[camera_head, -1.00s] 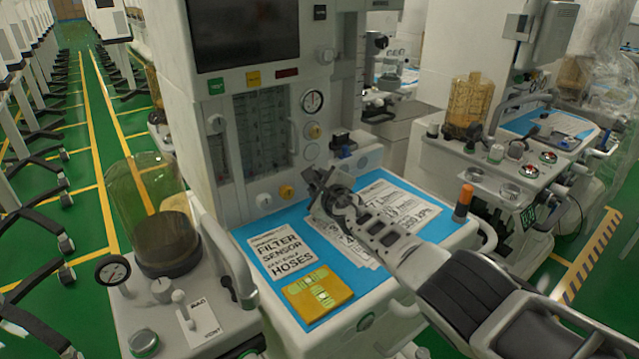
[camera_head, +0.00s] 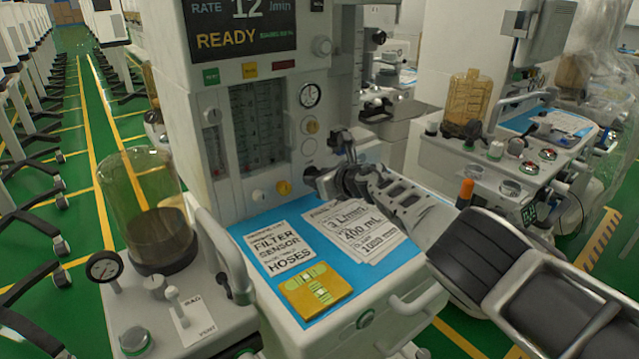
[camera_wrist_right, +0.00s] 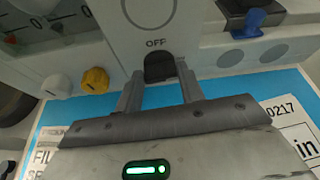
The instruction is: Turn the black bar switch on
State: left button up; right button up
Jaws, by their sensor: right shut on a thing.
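The black bar switch (camera_wrist_right: 160,67) sits on the pale front panel of the anaesthesia machine, just below the printed word OFF in the right wrist view. My right gripper (camera_wrist_right: 159,86) has one finger on each side of the bar and is shut on it. The machine's screen (camera_head: 240,27) is lit and reads RATE 12 /min and READY. My left gripper is not in view.
A glass canister (camera_head: 150,205) stands at left.

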jog(key=shift+m+b, duration=0.3)
jog(key=shift+y, duration=0.3)
jog(key=o, duration=1)
